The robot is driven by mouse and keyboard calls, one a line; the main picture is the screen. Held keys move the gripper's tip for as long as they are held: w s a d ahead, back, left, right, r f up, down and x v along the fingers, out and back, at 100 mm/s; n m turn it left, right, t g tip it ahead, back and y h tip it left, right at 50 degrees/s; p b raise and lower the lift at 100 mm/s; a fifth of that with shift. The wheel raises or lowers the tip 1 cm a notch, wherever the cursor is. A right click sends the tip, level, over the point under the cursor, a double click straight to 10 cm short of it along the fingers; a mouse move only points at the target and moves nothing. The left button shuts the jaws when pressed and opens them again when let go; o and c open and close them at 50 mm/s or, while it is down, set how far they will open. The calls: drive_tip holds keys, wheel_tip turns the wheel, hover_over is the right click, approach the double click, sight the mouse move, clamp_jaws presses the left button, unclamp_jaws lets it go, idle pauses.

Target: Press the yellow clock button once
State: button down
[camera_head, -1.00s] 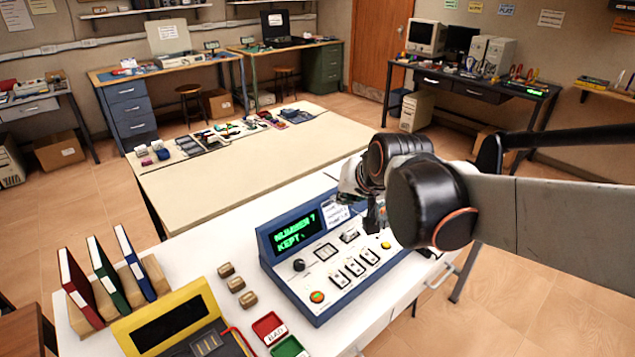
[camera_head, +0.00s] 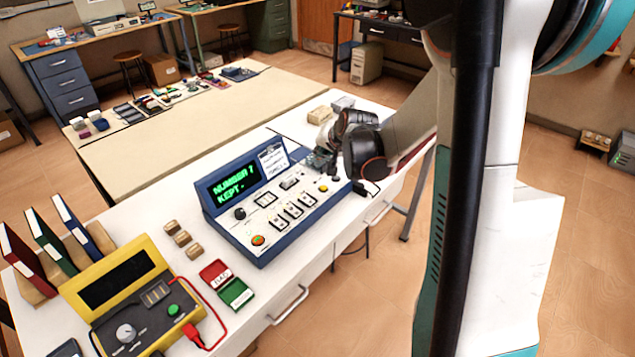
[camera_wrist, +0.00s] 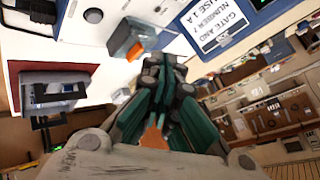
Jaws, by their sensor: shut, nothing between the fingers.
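The yellow button (camera_head: 323,187) is a small round cap at the right of the blue console's sloped panel (camera_head: 270,203). The console's green screen (camera_head: 234,184) reads "NUMBER 7 KEPT." My gripper (camera_head: 318,163) is above the console's back right corner, behind the button in the head view and apart from it. In the wrist view my gripper (camera_wrist: 165,68) is shut and empty, with its fingers together. A label card (camera_wrist: 220,25) shows beside it there. I cannot surely pick out the yellow button in the wrist view.
An orange-red button (camera_head: 258,240), a black knob (camera_head: 240,213) and several switches share the panel. A yellow tester (camera_head: 150,318), red tray (camera_head: 214,272) and green tray (camera_head: 236,294) stand left and in front. A cream block (camera_head: 320,114) lies behind my gripper.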

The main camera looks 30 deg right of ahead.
sight(326, 187)
drive_tip(key=shift+d+f, duration=0.95)
drive_tip(key=shift+f, duration=0.05)
wheel_tip(326, 187, down, 9)
drive_tip(key=b, duration=0.6)
drive_tip(key=shift+r, duration=0.1)
drive_tip(key=shift+b, duration=0.35)
idle(0.6)
drive_tip(key=shift+f+b, duration=0.3)
drive_tip(key=shift+f, duration=0.15)
drive_tip(key=shift+f+b, duration=0.4)
drive_tip(key=shift+f, duration=0.05)
idle(0.6)
drive_tip(key=shift+r, duration=0.1)
drive_tip(key=shift+r+p, duration=0.6)
drive_tip(key=shift+r, duration=0.2)
